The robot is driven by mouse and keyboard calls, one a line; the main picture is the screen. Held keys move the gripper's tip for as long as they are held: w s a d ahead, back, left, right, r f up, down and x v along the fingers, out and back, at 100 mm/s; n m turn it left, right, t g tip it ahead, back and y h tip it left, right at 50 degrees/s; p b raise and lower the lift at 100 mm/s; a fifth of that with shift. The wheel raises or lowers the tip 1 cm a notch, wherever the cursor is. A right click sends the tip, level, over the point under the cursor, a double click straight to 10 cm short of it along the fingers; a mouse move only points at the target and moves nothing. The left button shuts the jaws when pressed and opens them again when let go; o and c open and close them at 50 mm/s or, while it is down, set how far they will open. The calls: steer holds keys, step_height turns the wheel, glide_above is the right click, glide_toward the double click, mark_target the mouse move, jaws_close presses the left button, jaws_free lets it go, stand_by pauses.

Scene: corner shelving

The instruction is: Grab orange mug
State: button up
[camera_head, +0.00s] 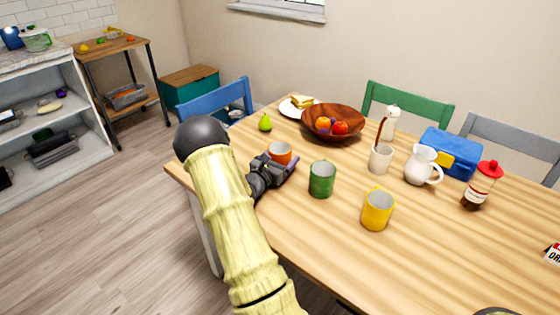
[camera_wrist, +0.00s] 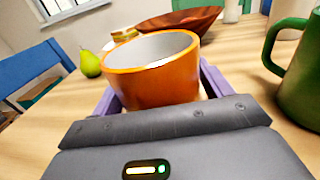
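The orange mug (camera_head: 280,152) stands upright on the table at its left part, and its pale inside shows. In the wrist view the orange mug (camera_wrist: 152,82) fills the middle, between the two purple fingers of my gripper (camera_wrist: 160,90). The fingers are wide apart, one on each side of the mug and very close to its wall. I see no clear squeeze on it. In the head view my gripper (camera_head: 278,170) is low over the table at the near side of the mug, partly hiding its lower part. The mug's base is hidden in both views.
A green mug (camera_head: 321,179) stands close on the right, with a yellow mug (camera_head: 377,210) and a white mug (camera_head: 381,158) beyond. A pear (camera_head: 265,122) and a wooden fruit bowl (camera_head: 334,137) are behind.

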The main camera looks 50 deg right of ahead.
steer(key=c, duration=0.8)
step_height(320, 180, up, 10)
steer(key=p, duration=0.1)
steer(key=shift+p, duration=0.3)
